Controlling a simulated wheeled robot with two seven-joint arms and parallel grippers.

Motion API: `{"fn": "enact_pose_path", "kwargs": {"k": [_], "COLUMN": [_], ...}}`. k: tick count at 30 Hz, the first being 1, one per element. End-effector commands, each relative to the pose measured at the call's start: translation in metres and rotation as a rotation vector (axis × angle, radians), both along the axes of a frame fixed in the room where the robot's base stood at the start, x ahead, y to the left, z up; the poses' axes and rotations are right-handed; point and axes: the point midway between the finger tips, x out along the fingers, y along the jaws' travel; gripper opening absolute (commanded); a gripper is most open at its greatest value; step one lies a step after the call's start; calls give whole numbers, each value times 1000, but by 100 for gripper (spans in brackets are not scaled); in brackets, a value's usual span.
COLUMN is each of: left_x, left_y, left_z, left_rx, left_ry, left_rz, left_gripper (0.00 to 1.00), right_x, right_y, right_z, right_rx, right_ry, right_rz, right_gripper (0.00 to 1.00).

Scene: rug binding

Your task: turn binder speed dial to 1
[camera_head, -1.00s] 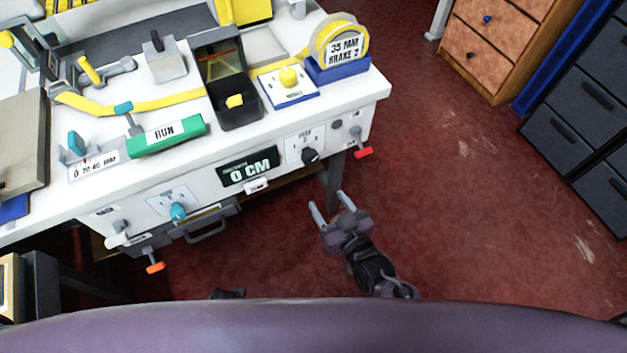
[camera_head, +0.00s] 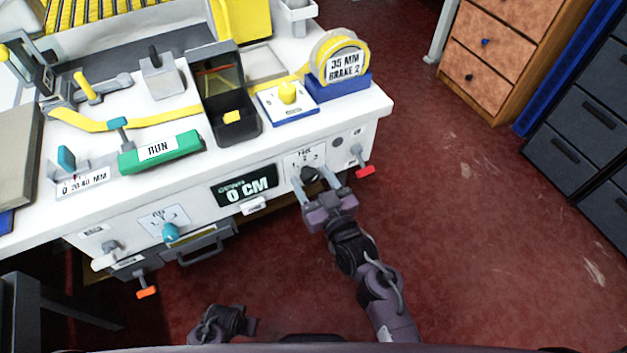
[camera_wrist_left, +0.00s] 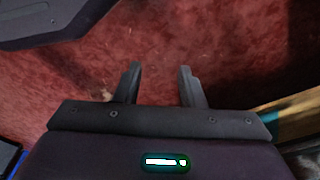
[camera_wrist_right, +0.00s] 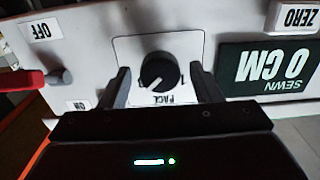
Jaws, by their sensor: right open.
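The speed dial is a black round knob (camera_wrist_right: 158,72) on a white plate marked "PACE" (camera_wrist_right: 190,48) on the bench's front panel. The knob also shows in the head view (camera_head: 311,174), partly covered by my right gripper. My right gripper (camera_head: 318,184) is open at the panel. In the right wrist view its fingers (camera_wrist_right: 163,88) stand on either side of the knob, with gaps to it. The knob's pale pointer line slants; the plate's numbers are mostly hidden. My left gripper (camera_wrist_left: 159,84) is open and empty, low over the red floor.
A "0 CM" display (camera_head: 246,190) is left of the dial plate. A red lever (camera_head: 365,171) sticks out to its right. A teal knob (camera_head: 170,232) and an orange-handled lever (camera_head: 147,292) are further left on the panel. The floor to the right is clear.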

Motion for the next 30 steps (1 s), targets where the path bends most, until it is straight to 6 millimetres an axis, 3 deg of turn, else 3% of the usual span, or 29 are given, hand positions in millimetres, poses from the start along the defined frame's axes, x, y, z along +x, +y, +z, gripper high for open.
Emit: {"fn": "enact_pose_path", "kwargs": {"k": [5,15,23,30], "left_x": [0,0,-2,-18], "left_y": [0,0,1,11], "left_z": [0,0,0,-23], "left_rx": [0,0,0,9], "left_ry": [0,0,-6,-8], "left_rz": [-1,-1,0,14], "left_gripper": [36,36,36,36], "right_x": [0,0,-1,-1], "right_y": [0,0,0,0], "right_z": [0,0,0,2], "right_rx": [0,0,-27,-142], "right_ry": [1,0,-12,-65], "right_rz": [0,-1,1,2], "right_gripper": [56,13,14,14]}}
